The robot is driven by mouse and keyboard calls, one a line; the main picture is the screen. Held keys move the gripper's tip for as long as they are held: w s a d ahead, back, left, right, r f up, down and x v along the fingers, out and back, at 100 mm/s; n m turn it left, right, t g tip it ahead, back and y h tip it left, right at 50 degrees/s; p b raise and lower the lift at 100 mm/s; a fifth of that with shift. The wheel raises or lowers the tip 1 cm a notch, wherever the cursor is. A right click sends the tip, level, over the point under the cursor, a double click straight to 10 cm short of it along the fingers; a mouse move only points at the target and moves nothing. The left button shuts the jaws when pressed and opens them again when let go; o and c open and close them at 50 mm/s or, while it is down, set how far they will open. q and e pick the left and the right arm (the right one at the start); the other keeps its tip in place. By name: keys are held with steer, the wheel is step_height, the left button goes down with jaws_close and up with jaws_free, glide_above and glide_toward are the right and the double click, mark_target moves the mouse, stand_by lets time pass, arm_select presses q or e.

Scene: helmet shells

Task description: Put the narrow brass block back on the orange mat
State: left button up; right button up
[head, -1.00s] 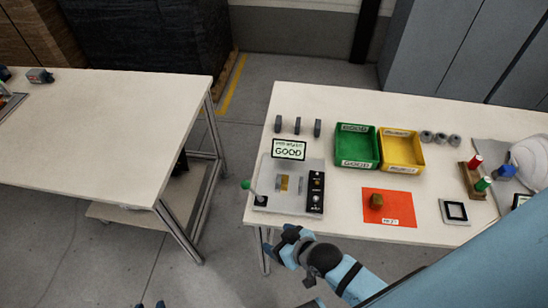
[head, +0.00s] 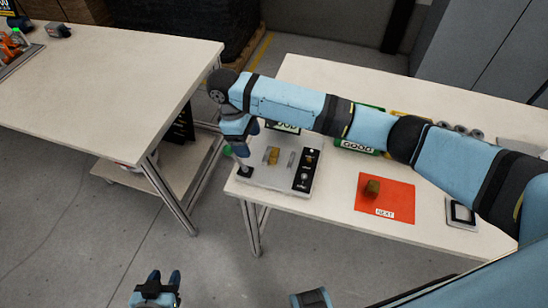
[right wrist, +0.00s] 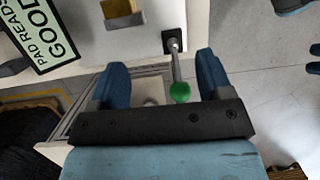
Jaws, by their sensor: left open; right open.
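A small gold block (head: 273,156) sits in the grey fixture (head: 262,177), beside a grey upright jaw; part of it shows at the top of the right wrist view (right wrist: 122,10). A brownish brass block (head: 372,187) stands on the orange mat (head: 400,197). I cannot tell from size which block is the narrow one. My right gripper (head: 240,148) is open at the fixture's left side, over the green-knobbed lever. In the right wrist view the green knob (right wrist: 180,92) lies between its spread fingers (right wrist: 158,70). My left gripper (head: 157,288) is open and empty, low over the floor.
A GOOD sign (right wrist: 42,30) stands behind the fixture, mostly hidden by my right arm in the head view. Green (head: 357,147) and yellow bins are partly covered by that arm. A black-framed square (head: 461,213) lies right of the mat. Another table (head: 120,75) stands left, across a gap.

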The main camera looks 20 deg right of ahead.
step_height(320, 180, up, 3)
steer(key=w+d+h, duration=0.1)
steer(key=w+d, duration=0.2)
glide_above(277, 153)
steer(key=w+a, duration=0.1)
steer(key=a, duration=0.1)
steer(key=shift+g+h, duration=0.3)
step_height(277, 153, down, 8)
steer(key=shift+w+a+r, duration=0.1)
steer(key=shift+r, duration=0.1)
steer(key=x, duration=0.5)
steer(key=shift+d, duration=0.25)
steer(key=c, duration=1.2)
steer(key=shift+r, duration=0.1)
